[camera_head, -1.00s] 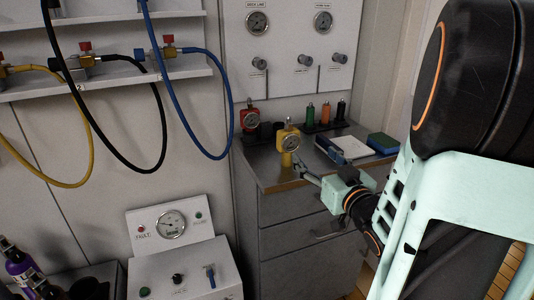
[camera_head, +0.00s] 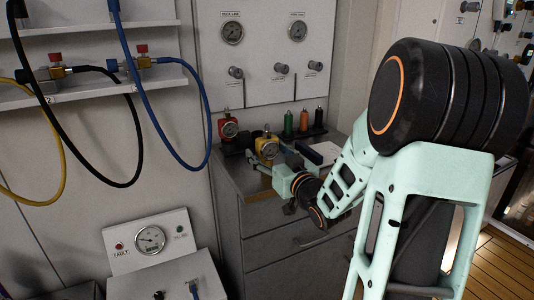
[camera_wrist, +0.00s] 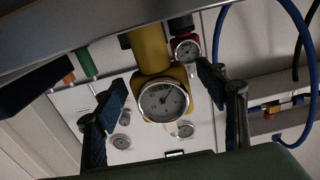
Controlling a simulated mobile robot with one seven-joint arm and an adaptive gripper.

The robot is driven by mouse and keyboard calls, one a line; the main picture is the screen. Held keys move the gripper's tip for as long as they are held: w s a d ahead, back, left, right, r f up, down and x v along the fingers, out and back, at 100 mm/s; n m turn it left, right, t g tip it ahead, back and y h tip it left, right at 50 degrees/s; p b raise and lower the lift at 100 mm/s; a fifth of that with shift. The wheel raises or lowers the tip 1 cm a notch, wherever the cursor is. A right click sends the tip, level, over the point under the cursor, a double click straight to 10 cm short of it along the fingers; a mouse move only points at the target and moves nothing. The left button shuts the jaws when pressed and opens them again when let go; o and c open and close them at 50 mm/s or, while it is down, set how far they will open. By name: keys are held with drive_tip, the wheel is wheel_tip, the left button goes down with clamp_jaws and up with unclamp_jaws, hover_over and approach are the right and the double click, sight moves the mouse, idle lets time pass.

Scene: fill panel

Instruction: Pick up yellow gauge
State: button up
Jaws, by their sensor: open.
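The yellow gauge (camera_head: 268,149) stands on the cabinet top near its front left corner. My gripper (camera_head: 264,164) is right at it, partly covering its lower part. In the wrist view, which looks upside down, the yellow gauge (camera_wrist: 150,50) with its round white dial lies between the two dark fingers of my gripper (camera_wrist: 160,97). The fingers are open, with a gap on both sides of the gauge. I cannot tell how deep the gauge sits between them.
A red gauge (camera_head: 229,128) stands close behind and left of the yellow one; it also shows in the wrist view (camera_wrist: 187,47). Green and orange bottles (camera_head: 303,121) stand in a rack behind. A wall panel with dials (camera_head: 265,55) rises at the back. A blue hose (camera_head: 207,125) hangs left.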

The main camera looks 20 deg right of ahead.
drive_tip(key=shift+w, duration=0.3)
drive_tip(key=c, duration=1.7)
drive_tip(key=shift+o, duration=0.2)
drive_tip(key=shift+r, duration=0.1)
